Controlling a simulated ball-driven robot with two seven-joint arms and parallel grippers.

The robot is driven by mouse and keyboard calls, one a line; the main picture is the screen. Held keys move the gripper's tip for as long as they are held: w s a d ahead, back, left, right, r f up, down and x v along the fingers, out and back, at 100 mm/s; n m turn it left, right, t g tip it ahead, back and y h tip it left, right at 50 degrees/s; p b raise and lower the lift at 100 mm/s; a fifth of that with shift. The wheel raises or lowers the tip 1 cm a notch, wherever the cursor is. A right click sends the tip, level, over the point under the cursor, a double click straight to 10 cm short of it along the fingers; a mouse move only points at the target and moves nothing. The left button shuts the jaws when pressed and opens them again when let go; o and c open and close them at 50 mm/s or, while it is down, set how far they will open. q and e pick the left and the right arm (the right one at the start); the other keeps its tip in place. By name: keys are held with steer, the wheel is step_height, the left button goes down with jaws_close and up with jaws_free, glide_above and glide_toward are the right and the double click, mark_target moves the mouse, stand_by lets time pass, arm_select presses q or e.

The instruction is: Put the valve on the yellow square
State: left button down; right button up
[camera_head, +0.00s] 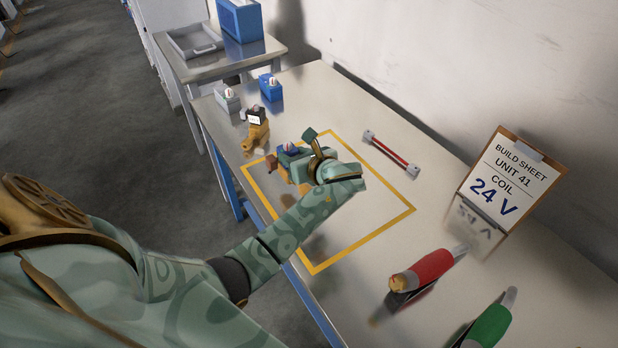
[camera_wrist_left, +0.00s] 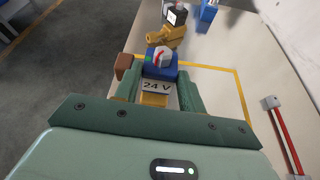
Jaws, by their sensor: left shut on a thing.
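My left gripper (camera_head: 300,168) is shut on a valve with a blue coil (camera_head: 289,150) and a brass body. In the left wrist view the held valve (camera_wrist_left: 160,72) sits between the green fingers (camera_wrist_left: 158,92), with a "24 V" label facing the camera and a brown part at its left. The yellow square (camera_head: 365,239) is an outline on the table. The held valve appears over its far left part; I cannot tell whether it touches the table. Another brass valve with a black coil (camera_head: 257,118) stands just outside the outline. My right gripper is not in view.
A grey coil (camera_head: 227,98) and a blue coil (camera_head: 270,88) stand at the table's far end. A red bar (camera_head: 391,155) lies right of the square. A build sheet (camera_head: 505,183) reads "COIL 24 V". Red (camera_head: 428,269) and green (camera_head: 489,325) tools are nearer. The square's near part is clear.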

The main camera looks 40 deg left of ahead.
arm_select(q)
steer(key=f, duration=0.2)
steer(key=w+d+f+b, duration=0.1)
steer(key=f, duration=0.1)
steer(key=d+f+b, duration=0.1)
steer(key=f, duration=0.1)
steer(key=shift+w+d+f, duration=0.1)
steer(key=shift+w+f, duration=0.1)
steer(key=shift+w, duration=0.2)
steer(key=c, duration=0.8)
jaws_free()
steer(key=shift+c, duration=0.2)
